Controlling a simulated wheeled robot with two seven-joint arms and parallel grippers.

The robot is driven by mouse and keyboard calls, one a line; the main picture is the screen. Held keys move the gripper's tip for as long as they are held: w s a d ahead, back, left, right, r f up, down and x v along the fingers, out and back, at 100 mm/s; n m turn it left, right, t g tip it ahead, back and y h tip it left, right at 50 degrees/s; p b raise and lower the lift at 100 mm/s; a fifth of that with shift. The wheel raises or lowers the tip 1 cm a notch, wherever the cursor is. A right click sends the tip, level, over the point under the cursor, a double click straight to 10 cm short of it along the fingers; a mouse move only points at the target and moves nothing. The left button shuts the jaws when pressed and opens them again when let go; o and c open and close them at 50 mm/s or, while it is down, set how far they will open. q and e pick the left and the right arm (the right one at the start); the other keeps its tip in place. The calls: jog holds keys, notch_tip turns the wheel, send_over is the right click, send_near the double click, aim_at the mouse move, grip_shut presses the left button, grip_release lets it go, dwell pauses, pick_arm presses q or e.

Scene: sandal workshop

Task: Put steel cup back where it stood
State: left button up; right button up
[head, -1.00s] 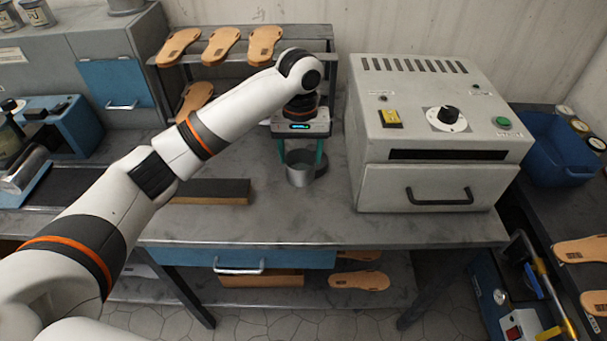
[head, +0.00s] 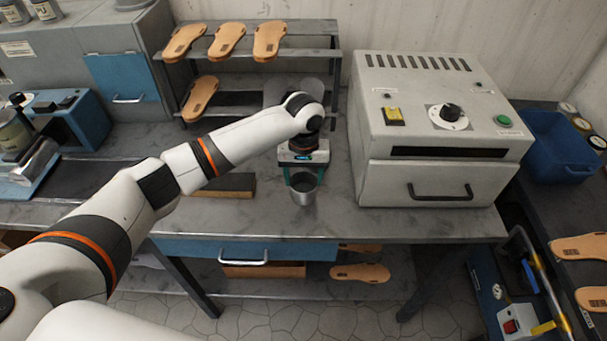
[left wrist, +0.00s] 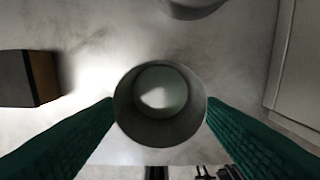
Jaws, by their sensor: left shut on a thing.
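The steel cup (head: 303,194) is a small grey open-topped cup, upright over the middle workbench, left of the oven. My left gripper (head: 303,184) points down and is shut on the cup. In the left wrist view, the cup (left wrist: 160,131) sits between the two green fingers, and I look down into its open mouth. I cannot tell for sure how far its base is from the bench top. My right gripper is not in view.
The workbench (head: 370,225) is clear in front of the cup. A grey oven (head: 430,180) stands to the right, a dark block with a tan side (head: 228,186) to the left. A sandal rack (head: 262,58) is behind. A round grey thing (left wrist: 192,8) shows beyond the cup.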

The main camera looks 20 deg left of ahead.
pick_arm(q)
jog(key=o, duration=1.2)
jog(key=shift+o, duration=0.3)
